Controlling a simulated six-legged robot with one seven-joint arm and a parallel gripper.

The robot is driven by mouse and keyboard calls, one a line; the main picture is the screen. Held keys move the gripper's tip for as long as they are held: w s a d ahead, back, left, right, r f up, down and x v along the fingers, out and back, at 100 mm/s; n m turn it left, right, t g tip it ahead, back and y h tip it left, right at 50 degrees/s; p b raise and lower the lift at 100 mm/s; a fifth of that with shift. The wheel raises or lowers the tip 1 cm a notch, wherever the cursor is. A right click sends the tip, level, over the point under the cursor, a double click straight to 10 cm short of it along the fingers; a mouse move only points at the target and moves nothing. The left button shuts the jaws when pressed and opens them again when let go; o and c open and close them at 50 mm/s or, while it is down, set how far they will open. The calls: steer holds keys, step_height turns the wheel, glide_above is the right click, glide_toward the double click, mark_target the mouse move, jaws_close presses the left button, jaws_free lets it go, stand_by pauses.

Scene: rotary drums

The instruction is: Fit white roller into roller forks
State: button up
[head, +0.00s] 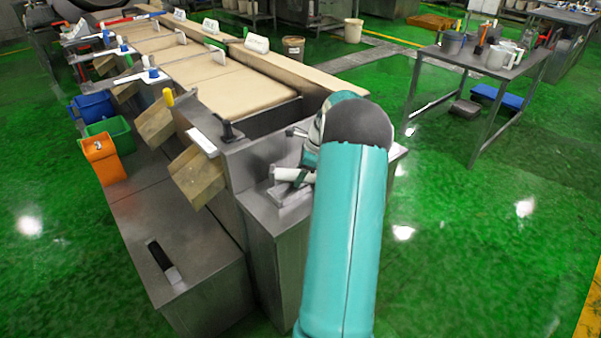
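A short white cylinder, which looks like the white roller (291,175), shows just left of my teal arm in the head view. It lies roughly level near the top of a steel cabinet, close above a grey metal piece (286,194). I cannot tell whether that piece is the roller forks, or whether the roller touches it. My gripper (303,173) is at the roller's right end, mostly hidden behind my arm. Its fingers are too small and covered to tell whether they are open or shut on the roller. The roller's right end is hidden.
The steel cabinet (273,240) joins a long machine with beige belts (245,92) to the left. Orange (102,160), green and blue bins line the machine. A metal table (470,65) stands at right; green floor between is open.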

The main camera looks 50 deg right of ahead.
steer(key=shift+r, duration=0.15)
steer(key=v, duration=1.2)
steer(key=w+a+r+n+h, duration=0.15)
steer(key=a+r+n, duration=0.25)
steer(key=a, duration=0.6)
steer(key=w+a+r+n, duration=0.25)
steer(key=a+n, duration=0.25)
steer(key=a, duration=0.4)
steer(key=w+a+r+n, duration=0.1)
steer(key=a+r+n, duration=0.35)
steer(key=a, duration=0.55)
steer(key=s+a+f+n, duration=0.1)
steer(key=s+a+n, duration=0.6)
steer(key=a, duration=0.4)
steer(key=s+a+f+n+t, duration=0.1)
steer(key=s+a+n, duration=0.7)
steer(key=a, duration=0.3)
steer(key=shift+n+t+h, duration=0.3)
steer(key=shift+n+h, duration=0.15)
steer(key=shift+n, duration=0.1)
steer(key=shift+a, duration=0.1)
